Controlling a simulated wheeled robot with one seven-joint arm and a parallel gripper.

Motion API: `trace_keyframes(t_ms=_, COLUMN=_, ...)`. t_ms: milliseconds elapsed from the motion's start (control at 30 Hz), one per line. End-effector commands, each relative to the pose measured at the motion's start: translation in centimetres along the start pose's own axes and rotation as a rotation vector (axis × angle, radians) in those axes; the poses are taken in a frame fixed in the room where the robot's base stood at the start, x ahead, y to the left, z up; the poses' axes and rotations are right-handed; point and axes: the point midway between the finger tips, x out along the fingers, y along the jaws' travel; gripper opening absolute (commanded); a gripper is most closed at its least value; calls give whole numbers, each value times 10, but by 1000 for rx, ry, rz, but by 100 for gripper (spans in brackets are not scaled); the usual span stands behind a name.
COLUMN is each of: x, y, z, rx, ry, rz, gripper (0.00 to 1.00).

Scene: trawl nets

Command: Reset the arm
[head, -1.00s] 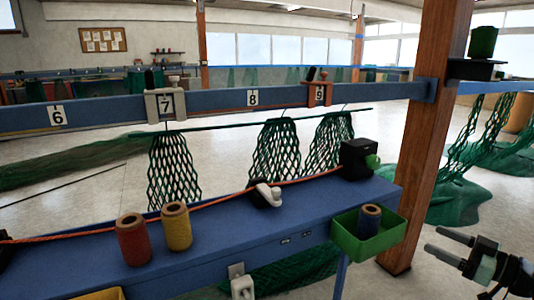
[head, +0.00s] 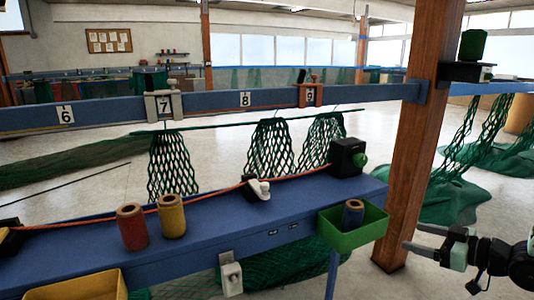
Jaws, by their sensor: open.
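My gripper (head: 411,238) is at the lower right in the head view. Its two fingers point left and stand apart, with nothing between them. It is to the right of the blue bench (head: 225,220) and the green bin (head: 365,232), in front of the foot of the wooden post (head: 408,150). It touches nothing that I can see. My arm runs out of the picture at the right edge.
A red spool (head: 132,228) and a yellow spool (head: 172,216) stand on the bench. A blue spool (head: 353,213) sits in the green bin. A yellow bin (head: 85,287) is at the lower left. Green nets (head: 172,168) hang behind. Floor right of the post is partly open.

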Motion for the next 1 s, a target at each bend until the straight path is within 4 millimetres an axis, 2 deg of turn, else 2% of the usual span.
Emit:
trace_keyframes(t_ms=267, x=51, y=-32, z=-34, rx=-64, ry=-268, rz=8, gripper=75)
trace_keyframes(t_ms=367, x=68, y=-60, z=-54, rx=-86, ry=-408, rz=19, gripper=75)
trace_keyframes(t_ms=467, x=74, y=-100, z=-75, rx=-95, ry=-561, rz=34, gripper=75)
trace_keyframes(t_ms=500, x=73, y=-118, z=-83, rx=-94, ry=-620, rz=37, gripper=75)
trace_keyframes(t_ms=567, x=68, y=-147, z=-95, rx=-89, ry=-707, rz=40, gripper=75)
trace_keyframes(t_ms=667, x=47, y=-202, z=-113, rx=-70, ry=-848, rz=30, gripper=75)
trace_keyframes(t_ms=800, x=-1, y=-281, z=-132, rx=-35, ry=-1036, rz=-13, gripper=75)
trace_keyframes(t_ms=900, x=-38, y=-325, z=-139, rx=-10, ry=-1146, rz=-53, gripper=75)
trace_keyframes(t_ms=1000, x=-67, y=-354, z=-144, rx=6, ry=-1223, rz=-88, gripper=75)
